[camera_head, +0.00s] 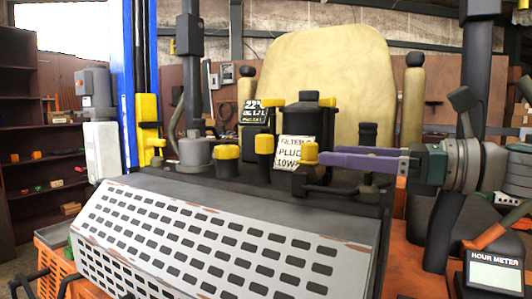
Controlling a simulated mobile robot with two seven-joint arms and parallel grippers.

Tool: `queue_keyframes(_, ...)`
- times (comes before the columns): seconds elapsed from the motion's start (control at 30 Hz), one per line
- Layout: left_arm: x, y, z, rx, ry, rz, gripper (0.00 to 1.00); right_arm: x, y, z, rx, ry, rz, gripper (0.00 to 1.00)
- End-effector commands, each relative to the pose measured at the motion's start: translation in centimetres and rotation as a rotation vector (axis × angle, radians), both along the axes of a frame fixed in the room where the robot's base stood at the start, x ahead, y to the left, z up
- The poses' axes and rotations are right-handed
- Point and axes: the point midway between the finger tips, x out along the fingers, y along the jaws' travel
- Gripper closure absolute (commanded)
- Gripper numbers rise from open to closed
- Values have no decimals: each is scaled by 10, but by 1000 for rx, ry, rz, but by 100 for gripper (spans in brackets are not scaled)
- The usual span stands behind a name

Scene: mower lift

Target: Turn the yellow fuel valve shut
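A small yellow knob (311,152) sits on a dark fitting beside the paper label, at the middle right of the engine deck. I take it for the fuel valve, but several similar yellow caps stand nearby and its handle position is unclear. My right gripper (322,158) reaches in from the right with long purple fingers. Their tips are at the knob's right side in the picture; I cannot tell whether they touch it. The fingers overlap, so any gap between them is hidden. My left gripper is not in view.
Yellow-capped fittings (264,145) and a black canister (304,122) crowd the deck behind the slotted grey cover (220,240). A tan seat (325,75) stands behind. Dark levers and an hour meter (493,273) are at the right. A blue lift post (122,60) stands left.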

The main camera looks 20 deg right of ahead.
Motion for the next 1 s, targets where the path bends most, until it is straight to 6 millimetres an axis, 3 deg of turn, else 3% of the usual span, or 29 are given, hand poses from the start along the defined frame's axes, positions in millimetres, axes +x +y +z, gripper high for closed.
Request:
queue_keyframes(0.07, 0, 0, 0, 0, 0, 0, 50, 0, 0, 0, 0, 0, 0, 27)
queue_keyframes(0.57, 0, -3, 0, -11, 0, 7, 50, 0, 0, 0, 0, 0, 0, 83)
queue_keyframes(1.0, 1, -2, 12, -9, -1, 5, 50, 1, -2, 2, 1, 2, -103, 83)
